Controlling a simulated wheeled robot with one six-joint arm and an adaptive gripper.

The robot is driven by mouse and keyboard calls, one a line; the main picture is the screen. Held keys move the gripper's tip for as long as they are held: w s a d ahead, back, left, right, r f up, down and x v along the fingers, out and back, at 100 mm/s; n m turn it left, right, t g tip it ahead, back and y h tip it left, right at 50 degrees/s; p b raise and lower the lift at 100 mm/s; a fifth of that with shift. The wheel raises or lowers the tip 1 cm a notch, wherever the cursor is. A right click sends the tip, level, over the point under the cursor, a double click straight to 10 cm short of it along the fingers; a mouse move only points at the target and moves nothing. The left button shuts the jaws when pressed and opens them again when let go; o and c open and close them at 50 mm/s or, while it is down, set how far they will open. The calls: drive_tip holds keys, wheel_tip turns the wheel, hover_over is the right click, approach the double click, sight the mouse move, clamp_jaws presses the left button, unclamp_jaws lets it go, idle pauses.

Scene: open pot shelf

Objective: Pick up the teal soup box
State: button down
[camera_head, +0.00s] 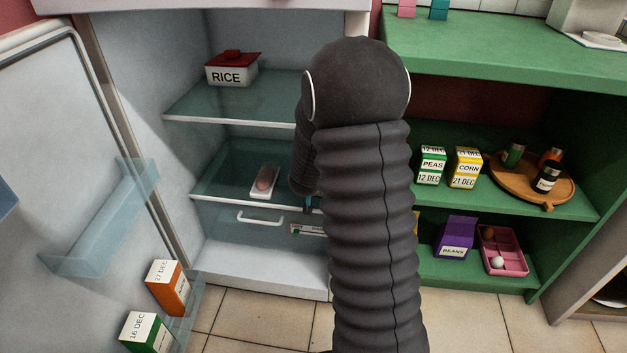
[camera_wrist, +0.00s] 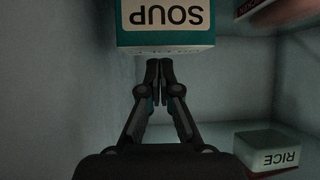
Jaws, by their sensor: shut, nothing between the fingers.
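The teal soup box (camera_wrist: 165,38) is at the top of the wrist view, its white SOUP label upside down and its upper part cut off by the frame edge. My gripper (camera_wrist: 158,66) is shut and empty. Its fingertips point toward the box and appear just below its near edge in that view; I cannot tell whether they touch it.
The open fridge holds a rice container (camera_head: 232,70), also in the wrist view (camera_wrist: 268,148), and a small white tray (camera_head: 265,183) below. Door boxes (camera_head: 166,287) stand at left. The green shelf at right holds a peas box (camera_head: 432,166), a corn box (camera_head: 465,168) and a beans box (camera_head: 456,238).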

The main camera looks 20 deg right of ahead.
drive_tip(key=w+d, duration=0.1)
drive_tip(key=w, duration=0.1)
drive_tip(key=w+d, duration=0.1)
drive_tip(key=shift+w+d, duration=0.15)
drive_tip(key=shift+w, duration=0.2)
drive_tip(key=shift+w+d+f, duration=0.1)
drive_tip(key=shift+w+f, duration=0.05)
drive_tip(key=shift+f, duration=0.25)
drive_tip(key=shift+f+b, duration=0.35)
drive_tip(key=shift+f, duration=0.05)
